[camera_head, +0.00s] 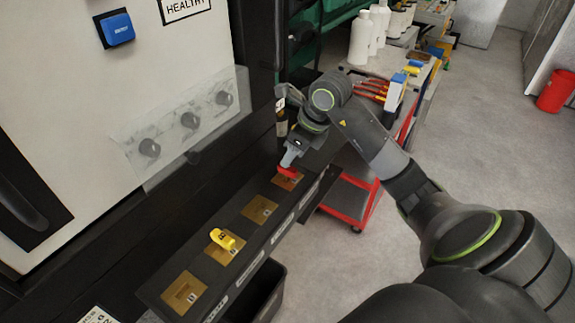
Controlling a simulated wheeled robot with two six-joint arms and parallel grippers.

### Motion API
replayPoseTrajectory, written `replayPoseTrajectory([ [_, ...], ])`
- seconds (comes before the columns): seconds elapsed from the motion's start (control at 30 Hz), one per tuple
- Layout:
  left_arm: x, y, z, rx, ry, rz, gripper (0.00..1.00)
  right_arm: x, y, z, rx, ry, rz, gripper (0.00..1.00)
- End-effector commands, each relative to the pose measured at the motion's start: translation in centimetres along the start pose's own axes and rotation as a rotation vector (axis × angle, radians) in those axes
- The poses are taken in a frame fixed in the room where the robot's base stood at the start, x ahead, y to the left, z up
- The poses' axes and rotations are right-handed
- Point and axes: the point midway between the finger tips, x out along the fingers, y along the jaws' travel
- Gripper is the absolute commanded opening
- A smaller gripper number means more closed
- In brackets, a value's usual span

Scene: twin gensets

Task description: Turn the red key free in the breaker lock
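The red key (287,172) is at the farthest brass lock plate (290,183) on the black sloping ledge. My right gripper (289,161) points down onto the red key, and its fingers appear closed around the key's head. The fingers hide part of the key, and I cannot tell how it is turned or how deep it sits. A yellow key (224,240) stands in another brass plate nearer to me. My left gripper is not in view.
Two brass plates, one between the keys (259,209) and one nearest (184,293), hold no key. A clear cover (190,130) with dark knobs is on the cabinet. A red-framed cart (352,203) stands right of the ledge, and a dark bin (262,292) below it.

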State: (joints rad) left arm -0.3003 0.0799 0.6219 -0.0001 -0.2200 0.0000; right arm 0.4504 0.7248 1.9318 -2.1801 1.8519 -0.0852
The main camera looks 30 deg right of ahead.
Motion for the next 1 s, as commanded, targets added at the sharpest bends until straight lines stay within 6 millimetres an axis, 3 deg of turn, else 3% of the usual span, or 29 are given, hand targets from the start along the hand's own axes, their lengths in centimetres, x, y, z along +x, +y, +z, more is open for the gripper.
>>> replayPoseTrajectory([
  [0.13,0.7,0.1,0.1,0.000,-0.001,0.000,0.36,0.2,0.1,-0.8,0.145,-0.001,-0.063,0.40],
  [0.2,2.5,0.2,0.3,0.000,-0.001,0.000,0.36,1.8,0.1,-0.9,0.140,-0.002,-0.057,0.40],
  [0.5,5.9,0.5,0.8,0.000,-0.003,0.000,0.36,4.8,-0.1,-0.8,0.136,-0.001,-0.057,0.40],
  [1.0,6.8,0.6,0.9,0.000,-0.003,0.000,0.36,5.5,-0.2,-0.7,0.135,0.001,-0.056,0.40],
])
